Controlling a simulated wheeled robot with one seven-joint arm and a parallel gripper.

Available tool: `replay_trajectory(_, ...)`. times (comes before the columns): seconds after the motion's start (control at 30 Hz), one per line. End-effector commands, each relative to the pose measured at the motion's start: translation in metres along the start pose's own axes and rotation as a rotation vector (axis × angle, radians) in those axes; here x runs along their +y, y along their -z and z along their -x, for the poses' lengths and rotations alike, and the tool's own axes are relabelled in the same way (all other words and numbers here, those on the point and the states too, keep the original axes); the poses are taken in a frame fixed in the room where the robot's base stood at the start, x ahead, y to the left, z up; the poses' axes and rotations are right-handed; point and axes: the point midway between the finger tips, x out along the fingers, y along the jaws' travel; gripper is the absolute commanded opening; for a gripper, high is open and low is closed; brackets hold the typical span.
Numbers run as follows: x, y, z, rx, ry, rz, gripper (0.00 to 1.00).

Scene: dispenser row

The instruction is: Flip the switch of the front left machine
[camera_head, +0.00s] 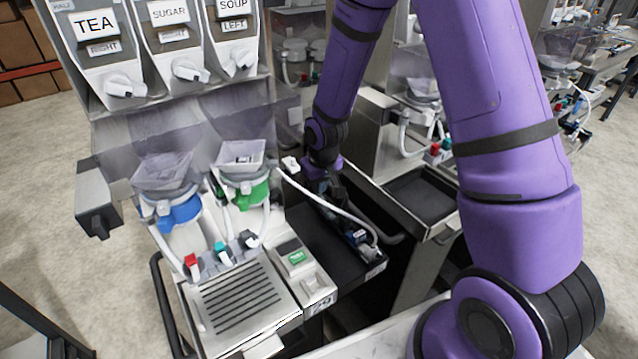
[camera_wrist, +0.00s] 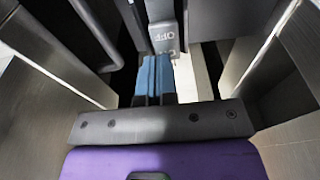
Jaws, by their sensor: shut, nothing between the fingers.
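The large machine (camera_head: 205,118) with TEA, SUGAR and SOUP labels fills the left of the head view. In the wrist view, a grey switch part (camera_wrist: 166,37) marked OFF sits at the top, just beyond my fingertips. My gripper (camera_wrist: 153,62) has its blue fingers closed together with nothing between them, and it points at this part. I cannot tell whether the tips touch it. In the head view my wrist reaches down beside the machine's right side, and I cannot make out the fingertips clearly there.
Metal walls (camera_wrist: 285,110) stand close on both sides of my gripper. A white hose (camera_head: 335,205) loops past my wrist. A grey box (camera_head: 95,195) sticks out on the machine's left side. A second machine (camera_head: 385,120) stands to the right with a dark tray (camera_head: 425,195).

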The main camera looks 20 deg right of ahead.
Motion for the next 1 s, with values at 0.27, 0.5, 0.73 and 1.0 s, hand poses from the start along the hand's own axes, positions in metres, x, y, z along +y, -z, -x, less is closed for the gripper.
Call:
replay_trajectory(0.27,0.0,0.003,-0.008,-0.078,0.0,0.0,0.0)
replay_trajectory(0.5,-0.001,0.006,-0.018,-0.118,0.001,0.001,0.0)
replay_trajectory(0.73,-0.001,0.006,-0.018,-0.115,0.001,0.001,0.0)
replay_trajectory(1.0,-0.001,0.002,-0.016,-0.116,0.001,0.0,0.0)
